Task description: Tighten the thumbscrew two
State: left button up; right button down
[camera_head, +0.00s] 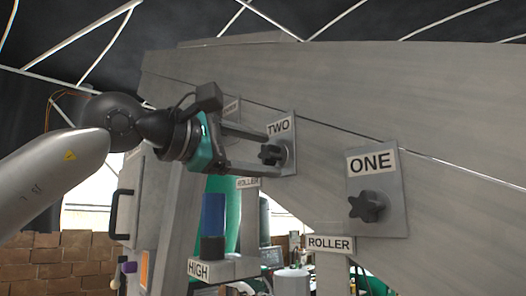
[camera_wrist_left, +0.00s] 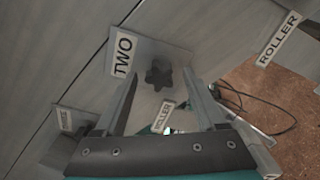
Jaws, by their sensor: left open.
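Thumbscrew two is a dark star-shaped knob (camera_head: 270,154) on a grey plate labelled TWO (camera_head: 281,128), on the side of a large grey panel. In the left wrist view the knob (camera_wrist_left: 158,76) shows beyond and between my two fingertips. My left gripper (camera_head: 273,156) is open, with one finger above the knob and one below it in the head view. The fingers are apart from each other and hold nothing. Whether a fingertip touches the plate I cannot tell. My right gripper is not in view.
Another star knob (camera_head: 369,206) sits on a plate labelled ONE to the right. A third labelled plate (camera_head: 231,107) is partly hidden behind my left gripper. ROLLER labels (camera_head: 329,244) and a blue cylinder (camera_head: 213,214) above a HIGH label are lower down.

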aim_at(264, 153)
pick_arm(q)
jog(key=shift+s+a, duration=0.1)
jog(key=shift+b+v, duration=0.8)
jog(key=shift+v, duration=1.15)
